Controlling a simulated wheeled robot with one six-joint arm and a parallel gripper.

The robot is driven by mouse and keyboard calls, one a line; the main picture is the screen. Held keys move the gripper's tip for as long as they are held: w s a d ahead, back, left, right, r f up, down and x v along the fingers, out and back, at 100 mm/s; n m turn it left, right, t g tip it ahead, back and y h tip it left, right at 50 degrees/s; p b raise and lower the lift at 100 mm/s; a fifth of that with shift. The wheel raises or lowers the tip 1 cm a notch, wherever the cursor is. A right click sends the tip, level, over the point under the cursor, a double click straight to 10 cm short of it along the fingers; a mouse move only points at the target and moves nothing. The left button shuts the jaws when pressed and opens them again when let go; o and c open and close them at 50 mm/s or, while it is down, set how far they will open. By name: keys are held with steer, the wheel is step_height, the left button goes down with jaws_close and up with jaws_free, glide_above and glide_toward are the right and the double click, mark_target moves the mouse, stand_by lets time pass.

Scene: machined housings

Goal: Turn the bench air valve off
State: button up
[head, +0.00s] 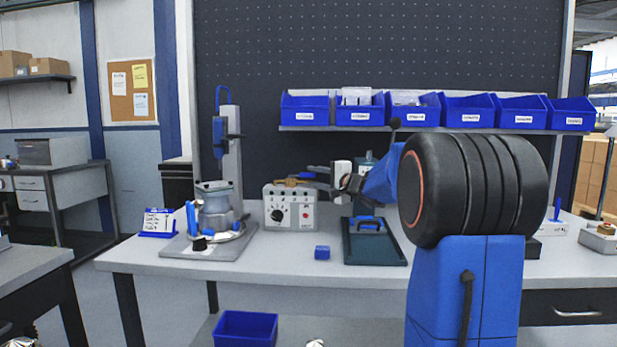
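A fixture with a metal housing (215,215) stands left of the box. A small blue block (322,253) and a dark green tray (360,252) lie in front. Blue bins (467,111) line the shelf above.

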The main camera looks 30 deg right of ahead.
mark_target(311, 176)
steer(key=shift+w+a, duration=0.2)
steer(key=shift+w, duration=0.6)
steer(key=shift+w+a, duration=0.2)
steer(key=shift+w, duration=0.6)
jaws_close()
